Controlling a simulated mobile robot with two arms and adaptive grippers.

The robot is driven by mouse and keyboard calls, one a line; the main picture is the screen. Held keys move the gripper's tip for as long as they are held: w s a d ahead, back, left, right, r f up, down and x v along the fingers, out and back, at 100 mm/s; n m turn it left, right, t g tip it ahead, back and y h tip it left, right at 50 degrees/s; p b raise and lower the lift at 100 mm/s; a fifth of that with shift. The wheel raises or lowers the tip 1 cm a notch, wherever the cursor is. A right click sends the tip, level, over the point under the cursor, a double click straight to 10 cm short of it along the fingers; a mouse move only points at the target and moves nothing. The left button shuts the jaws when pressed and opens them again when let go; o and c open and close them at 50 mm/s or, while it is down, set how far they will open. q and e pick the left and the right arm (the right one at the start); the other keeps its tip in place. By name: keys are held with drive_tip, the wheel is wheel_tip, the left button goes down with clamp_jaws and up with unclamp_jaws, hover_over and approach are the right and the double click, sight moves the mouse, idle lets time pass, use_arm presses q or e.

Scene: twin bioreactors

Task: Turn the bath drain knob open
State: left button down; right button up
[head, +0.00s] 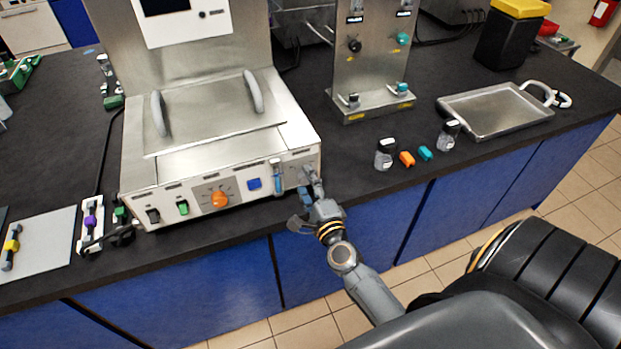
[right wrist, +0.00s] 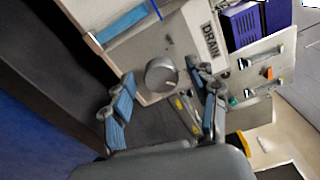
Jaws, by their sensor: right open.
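The bath (head: 215,150) is a white and steel box with a closed, two-handled lid on the dark bench. Its front panel has an orange dial (head: 220,199), a blue button (head: 254,184) and a blue-handled part (head: 277,178). In the right wrist view, the drain knob (right wrist: 162,75) is a round grey metal knob beside the DRAIN label (right wrist: 210,40). My right gripper (head: 314,188) is at the panel's right end, hiding most of the knob in the head view. Its open blue-padded fingers (right wrist: 170,88) flank the knob; contact is unclear. My left gripper is out of view.
Right of the bath stands a steel valve stand (head: 370,65). Two small jars, an orange piece (head: 407,159), a teal piece (head: 425,153) and a metal tray (head: 495,108) lie further right. The bench's front edge runs close below the panel.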

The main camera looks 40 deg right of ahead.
drive_tip(key=v, duration=1.2)
drive_tip(key=s+a+f+n+g+y, duration=0.25)
drive_tip(key=f+n, duration=0.25)
drive_tip(key=f, duration=0.7)
drive_tip(key=s+a+f+n+g+y+b, duration=0.15)
drive_tip(key=s+f+n+g, duration=0.35)
drive_tip(key=f, duration=0.6)
drive_tip(key=s+a+f+n+g+y, duration=0.1)
drive_tip(key=s+a+f+n, duration=0.35)
drive_tip(key=f, duration=0.75)
drive_tip(key=s+d+f+n+g, duration=0.1)
drive_tip(key=s+f+n+g, duration=0.3)
drive_tip(key=s+f, duration=0.3)
drive_tip(key=s+d+f+n+g, duration=0.2)
drive_tip(key=s+f+n+g, duration=0.2)
drive_tip(key=s+f+n, duration=0.3)
drive_tip(key=s, duration=0.5)
drive_tip(key=shift+s+f+h, duration=0.2)
drive_tip(key=shift+s+h, duration=0.1)
drive_tip(key=shift+s, duration=0.1)
